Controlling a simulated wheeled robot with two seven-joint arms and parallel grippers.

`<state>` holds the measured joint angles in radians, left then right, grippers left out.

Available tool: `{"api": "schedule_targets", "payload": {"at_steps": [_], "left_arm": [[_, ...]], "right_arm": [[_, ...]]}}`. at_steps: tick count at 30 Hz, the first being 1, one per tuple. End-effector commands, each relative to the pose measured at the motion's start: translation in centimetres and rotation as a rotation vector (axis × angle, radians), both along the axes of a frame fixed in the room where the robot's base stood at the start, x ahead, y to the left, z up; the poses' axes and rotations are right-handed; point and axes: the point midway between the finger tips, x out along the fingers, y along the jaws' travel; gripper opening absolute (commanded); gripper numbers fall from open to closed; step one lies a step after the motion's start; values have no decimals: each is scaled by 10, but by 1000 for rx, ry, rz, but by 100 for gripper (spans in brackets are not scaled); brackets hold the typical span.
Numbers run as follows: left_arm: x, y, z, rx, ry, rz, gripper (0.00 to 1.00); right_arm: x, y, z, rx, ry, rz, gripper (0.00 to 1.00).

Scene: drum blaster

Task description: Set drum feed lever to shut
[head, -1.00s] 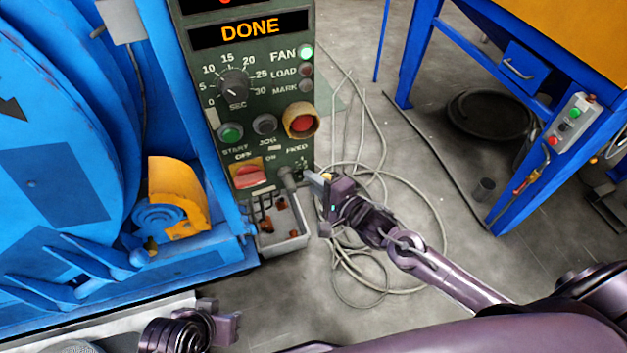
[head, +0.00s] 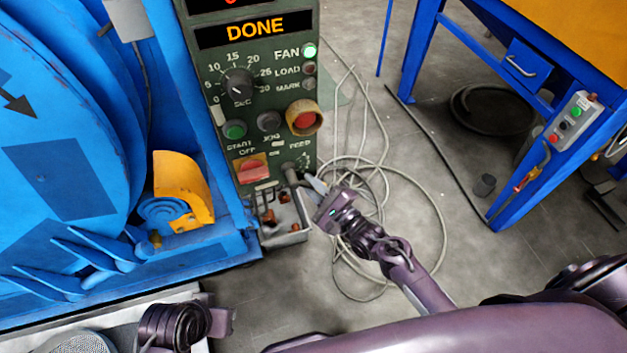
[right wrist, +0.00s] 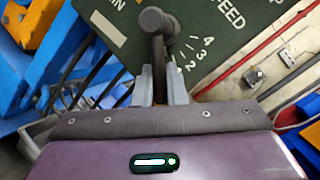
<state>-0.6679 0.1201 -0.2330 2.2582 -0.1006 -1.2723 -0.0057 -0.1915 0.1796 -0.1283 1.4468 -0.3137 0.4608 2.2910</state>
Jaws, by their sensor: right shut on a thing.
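The drum feed lever (head: 291,174) is a grey lever with a round end, low on the right of the dark green control panel (head: 209,65), under the FEED label. In the right wrist view the lever (right wrist: 156,45) stands between my right gripper's fingers (right wrist: 160,85), which are closed around its shaft. Numbers of its scale show just right of the lever. In the head view my right gripper (head: 314,186) reaches the lever from the lower right. My left gripper (head: 222,320) is partly seen at the bottom left, away from the panel; its jaws are unclear.
The panel display reads DONE, and the FAN lamp (head: 310,50) glows green. A red OFF/ON switch (head: 250,168) and a grey open box (head: 289,225) are near the lever. Loose cables (head: 432,215) lie on the floor. The blue drum machine (head: 75,150) fills the left.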

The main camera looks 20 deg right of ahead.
Motion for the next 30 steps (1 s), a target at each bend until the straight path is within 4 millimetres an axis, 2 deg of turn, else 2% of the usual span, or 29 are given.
{"api": "schedule_targets", "payload": {"at_steps": [9, 24, 25, 30], "left_arm": [[0, 0, 0, -1, 0, 3, 36], [1, -1, 0, -4, -2, 2, 36], [1, -1, 0, -4, -2, 2, 36], [0, -1, 0, -4, -2, 1, 36]], "right_arm": [[0, 5, -7, 121, 8, 0, 0], [-1, 6, -7, 143, 9, 2, 0], [-1, 6, -8, 143, 9, 2, 13], [-1, 6, -7, 142, 8, 2, 33]]}}
